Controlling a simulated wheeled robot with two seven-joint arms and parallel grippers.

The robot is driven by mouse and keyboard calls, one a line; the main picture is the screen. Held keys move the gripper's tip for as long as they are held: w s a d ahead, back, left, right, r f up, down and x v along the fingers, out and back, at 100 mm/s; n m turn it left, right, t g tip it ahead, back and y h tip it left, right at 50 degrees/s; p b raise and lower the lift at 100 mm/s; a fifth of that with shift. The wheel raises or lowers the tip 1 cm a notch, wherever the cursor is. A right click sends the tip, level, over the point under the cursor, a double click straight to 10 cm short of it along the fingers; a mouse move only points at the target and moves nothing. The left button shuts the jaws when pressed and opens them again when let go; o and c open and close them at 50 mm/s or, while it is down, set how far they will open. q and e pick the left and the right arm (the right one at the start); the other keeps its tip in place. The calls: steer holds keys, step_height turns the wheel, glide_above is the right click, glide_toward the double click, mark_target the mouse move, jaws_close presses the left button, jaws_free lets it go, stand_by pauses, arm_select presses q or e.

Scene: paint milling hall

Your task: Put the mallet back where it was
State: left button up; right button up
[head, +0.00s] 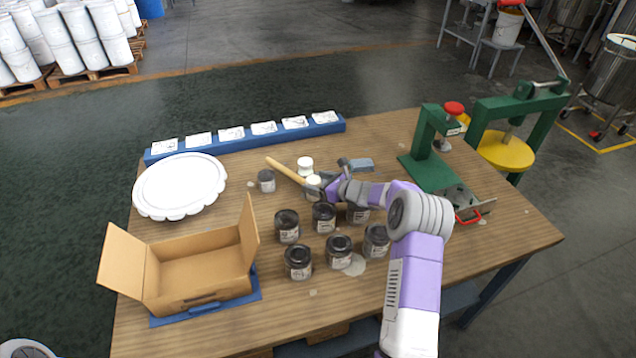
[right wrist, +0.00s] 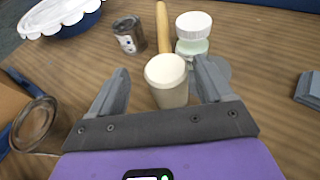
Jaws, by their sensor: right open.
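The mallet has a pale wooden handle (head: 284,170) and a cream cylindrical head (head: 313,183). It is in the middle of the table, its handle pointing to the back left. In the right wrist view the mallet head (right wrist: 167,82) shows between the fingers, with the handle (right wrist: 162,28) running away from me. My right gripper (head: 330,184) is open at the head end of the mallet; its fingers (right wrist: 160,75) stand apart on either side of the head, with gaps visible. My left gripper is not in view.
A white-capped jar (right wrist: 193,35) stands close beside the mallet. Several dark jars (head: 287,225) stand in front of it. An open cardboard box (head: 200,265) and a white scalloped lid (head: 180,185) are at left, a green press (head: 430,150) at right. A grey block (head: 361,165) lies behind my gripper.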

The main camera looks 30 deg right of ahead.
steer(key=shift+r+p, duration=0.3)
steer(key=shift+r, duration=0.15)
steer(key=p+v, duration=0.1)
steer(key=v, duration=1.1)
